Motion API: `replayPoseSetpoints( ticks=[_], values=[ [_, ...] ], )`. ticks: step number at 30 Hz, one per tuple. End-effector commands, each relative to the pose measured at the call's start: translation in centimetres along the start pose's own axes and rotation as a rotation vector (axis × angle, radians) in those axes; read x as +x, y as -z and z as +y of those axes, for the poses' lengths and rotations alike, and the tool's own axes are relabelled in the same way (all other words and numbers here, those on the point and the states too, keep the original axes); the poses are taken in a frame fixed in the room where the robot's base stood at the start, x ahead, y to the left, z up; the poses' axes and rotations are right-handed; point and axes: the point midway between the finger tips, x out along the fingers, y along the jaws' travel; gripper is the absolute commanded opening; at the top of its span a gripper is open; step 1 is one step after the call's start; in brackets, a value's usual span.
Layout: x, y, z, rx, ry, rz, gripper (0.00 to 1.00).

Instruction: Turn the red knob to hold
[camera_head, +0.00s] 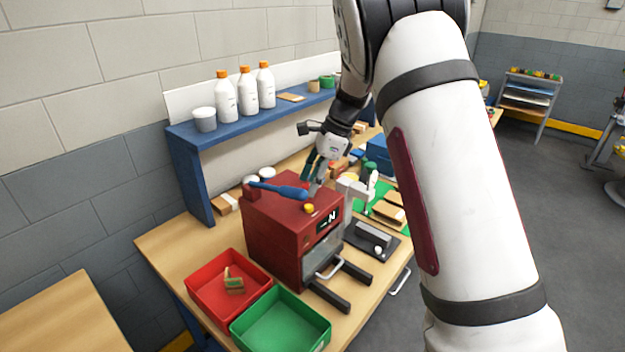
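A dark red box-shaped machine (270,232) stands on the wooden workbench, with a dark display (328,222) on its front. A blue-handled lever (280,189) lies across its top, and a yellow button (309,208) sits near the top front edge. A small dark red piece (251,191) shows at the top's left end; I cannot tell whether it is the red knob. No knob marking is readable. My gripper (315,184) points down over the back right of the machine's top, close to the lever's right end. Its fingers are too small to tell whether they are open or touching anything.
A red bin (205,302) holding a small piece and an empty green bin (281,325) stand in front left. A blue shelf (190,139) with white bottles (247,94) stands behind. Black rails project from the machine's front. My arm covers the right middle of the view.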

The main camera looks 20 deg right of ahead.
Motion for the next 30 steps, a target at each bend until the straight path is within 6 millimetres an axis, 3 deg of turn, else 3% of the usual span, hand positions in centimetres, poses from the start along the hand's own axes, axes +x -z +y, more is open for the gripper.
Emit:
replayPoseSetpoints(
  ticks=[1, 5, 17, 30],
  values=[
    [-0.02, 0.0, 0.0, 0.0, 0.0, 0.0, 0.3],
    [-0.03, 0.0, 0.0, 0.0, 0.0, 0.0, 0.0],
    [0.05, 0.02, -0.19, -0.047, -0.019, -0.001, 0.0],
    [0.28, 0.02, -0.69, -0.355, -0.147, -0.002, 0.0]
  ],
)
